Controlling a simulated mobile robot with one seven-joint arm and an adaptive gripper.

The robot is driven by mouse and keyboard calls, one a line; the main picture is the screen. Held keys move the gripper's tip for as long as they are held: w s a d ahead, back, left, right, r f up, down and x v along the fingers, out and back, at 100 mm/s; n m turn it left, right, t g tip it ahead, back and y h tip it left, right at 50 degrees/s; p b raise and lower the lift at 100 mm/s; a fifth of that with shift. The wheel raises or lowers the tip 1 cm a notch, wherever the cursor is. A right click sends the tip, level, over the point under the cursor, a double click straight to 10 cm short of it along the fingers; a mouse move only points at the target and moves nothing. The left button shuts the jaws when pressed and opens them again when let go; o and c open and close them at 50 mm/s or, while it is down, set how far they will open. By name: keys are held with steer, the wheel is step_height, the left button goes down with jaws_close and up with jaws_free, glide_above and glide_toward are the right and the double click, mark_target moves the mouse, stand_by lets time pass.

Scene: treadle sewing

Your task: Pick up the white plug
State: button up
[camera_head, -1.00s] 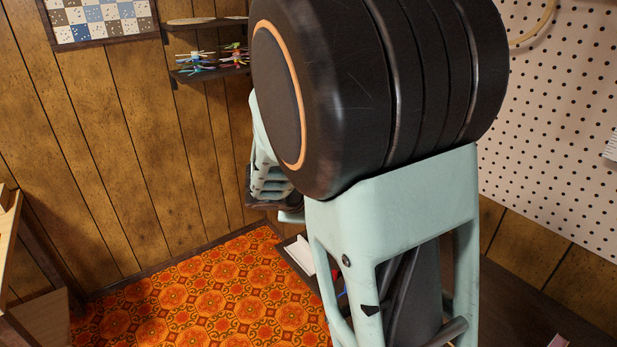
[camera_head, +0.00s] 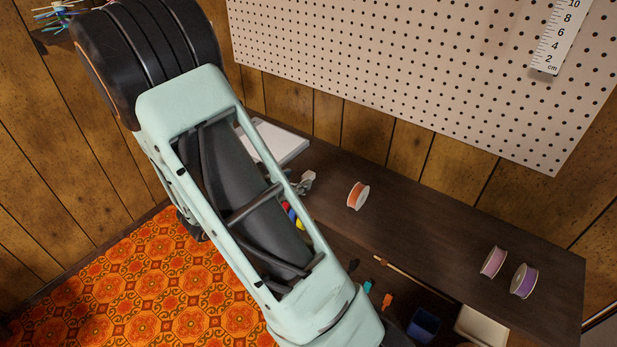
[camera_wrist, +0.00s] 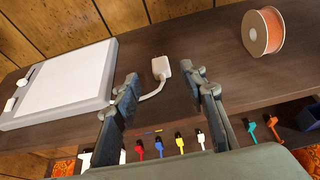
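In the wrist view, a white block-shaped plug (camera_wrist: 161,68) with a short pale cord lies on the dark bench top. The cord curves down and left from it. My gripper (camera_wrist: 160,70) is open and empty, with one dark finger on each side of the plug in the picture. The plug appears beyond the fingertips; contact is not visible. Below the bench edge are several coloured connectors, including a white one (camera_wrist: 201,140) between the yellow and teal ones. In the head view, my arm hides most of the gripper and that part of the bench.
A flat white panel (camera_wrist: 62,83) lies left of the plug. An orange spool (camera_wrist: 262,31) stands to the right, also in the head view (camera_head: 358,196). Pink (camera_head: 494,262) and purple (camera_head: 524,281) spools stand farther right. A pegboard (camera_head: 420,70) hangs behind the bench (camera_head: 430,230).

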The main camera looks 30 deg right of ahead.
mark_target(307, 175)
steer(key=x, duration=0.5)
jaws_close()
